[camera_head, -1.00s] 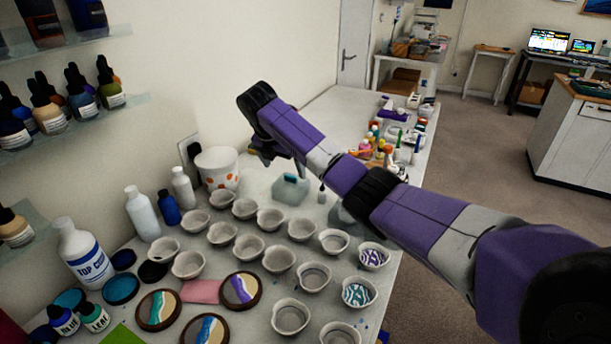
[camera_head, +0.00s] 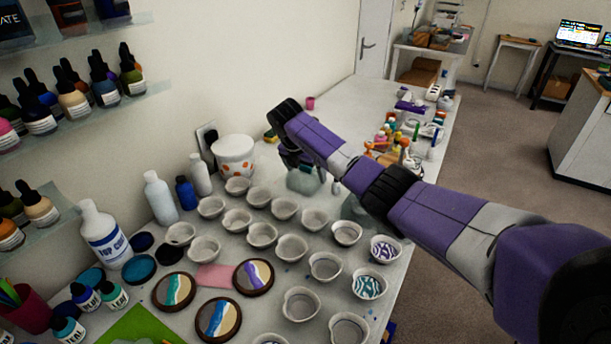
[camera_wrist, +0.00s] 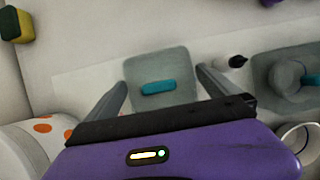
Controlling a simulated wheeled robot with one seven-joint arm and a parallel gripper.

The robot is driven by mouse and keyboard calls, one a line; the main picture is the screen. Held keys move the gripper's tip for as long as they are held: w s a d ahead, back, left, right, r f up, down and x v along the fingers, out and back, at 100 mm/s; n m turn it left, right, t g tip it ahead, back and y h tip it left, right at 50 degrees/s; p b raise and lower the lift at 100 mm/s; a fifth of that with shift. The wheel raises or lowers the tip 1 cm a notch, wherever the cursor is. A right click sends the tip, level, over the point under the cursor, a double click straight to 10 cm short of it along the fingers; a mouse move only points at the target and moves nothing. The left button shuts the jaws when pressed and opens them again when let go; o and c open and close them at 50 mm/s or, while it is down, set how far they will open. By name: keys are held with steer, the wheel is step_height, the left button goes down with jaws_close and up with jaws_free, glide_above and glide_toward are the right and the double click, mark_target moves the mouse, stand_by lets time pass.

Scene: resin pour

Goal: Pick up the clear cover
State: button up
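A clear, greyish box-shaped cover (camera_wrist: 172,64) with a teal handle (camera_wrist: 158,87) on top sits on the white table in the wrist view. In the head view the cover (camera_head: 304,182) is partly hidden behind my gripper (camera_head: 298,160). My gripper (camera_wrist: 160,78) is open, with one finger on each side of the cover and the handle between them. I cannot tell whether the fingers touch the cover. A second clear cover with a teal knob (camera_wrist: 309,80) stands to the right over a grey, rounded thing.
A white tub with orange spots (camera_head: 233,156) stands close on the left. Several small cups (camera_head: 284,208) fill the near table. A dark-tipped bottle (camera_wrist: 233,62) lies between the two covers. A yellow-green sponge (camera_wrist: 15,24) is at the upper left of the wrist view.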

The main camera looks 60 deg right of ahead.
steer(key=c, duration=1.1)
steer(key=shift+o, duration=0.2)
steer(key=shift+r, duration=0.2)
